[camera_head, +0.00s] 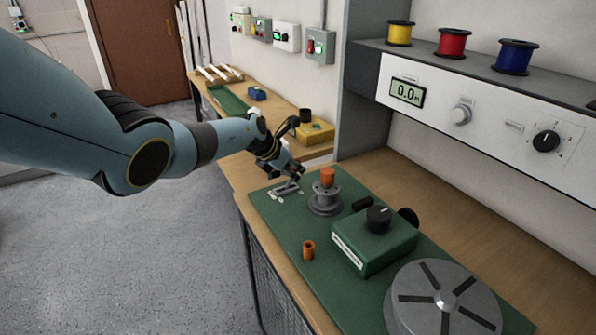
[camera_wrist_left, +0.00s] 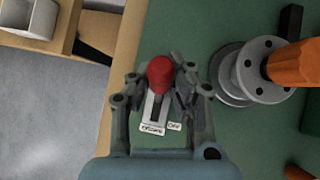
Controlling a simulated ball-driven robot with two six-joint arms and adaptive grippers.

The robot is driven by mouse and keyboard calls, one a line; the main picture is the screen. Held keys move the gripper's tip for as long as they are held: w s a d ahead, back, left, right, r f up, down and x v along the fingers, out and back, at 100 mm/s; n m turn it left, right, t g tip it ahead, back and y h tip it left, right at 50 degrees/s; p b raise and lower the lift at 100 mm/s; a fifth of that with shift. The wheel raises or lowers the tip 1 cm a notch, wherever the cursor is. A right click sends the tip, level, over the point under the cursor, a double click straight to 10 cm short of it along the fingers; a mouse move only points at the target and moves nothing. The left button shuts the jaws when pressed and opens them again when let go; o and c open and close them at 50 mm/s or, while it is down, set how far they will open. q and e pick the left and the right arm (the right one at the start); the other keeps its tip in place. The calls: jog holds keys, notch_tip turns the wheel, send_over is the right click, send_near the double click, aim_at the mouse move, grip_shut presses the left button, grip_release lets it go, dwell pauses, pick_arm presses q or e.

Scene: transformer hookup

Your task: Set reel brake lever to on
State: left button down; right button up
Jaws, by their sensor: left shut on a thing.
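The reel brake lever has a red knob (camera_wrist_left: 160,76) and a pale slotted base plate (camera_wrist_left: 154,108) with two small white labels, too small to read surely. The base sits on the green mat near its left edge. In the head view the lever's bracket (camera_head: 287,188) shows under my gripper, and the knob is hidden there. My left gripper (camera_wrist_left: 160,80) is shut on the lever, its fingers on both sides of the red knob. It also shows in the head view (camera_head: 290,172). My right gripper is not in view.
A grey reel (camera_head: 325,203) with an orange top (camera_head: 328,174) stands right beside the lever. A green box with a black knob (camera_head: 374,240), a small orange tube (camera_head: 308,250) and a grey turntable (camera_head: 445,300) are nearer. Wire spools (camera_head: 452,42) sit on the shelf.

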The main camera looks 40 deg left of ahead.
pick_arm(q)
jog(key=shift+w+d+f+g, duration=0.1)
jog(key=shift+w+g, duration=0.2)
jog(key=shift+g, duration=0.2)
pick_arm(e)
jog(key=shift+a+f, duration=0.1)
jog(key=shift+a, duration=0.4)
pick_arm(q)
jog(key=c, duration=1.2)
grip_release()
jog(key=shift+o, duration=0.2)
jog(key=shift+s, duration=0.1)
jog(key=shift+s+r, duration=0.35)
jog(key=shift+r, duration=0.25)
jog(key=d+v, duration=0.1)
jog(key=v, duration=0.9)
jog(key=shift+a+r, duration=0.2)
jog(key=shift+a, duration=0.15)
jog(key=shift+s, duration=0.1)
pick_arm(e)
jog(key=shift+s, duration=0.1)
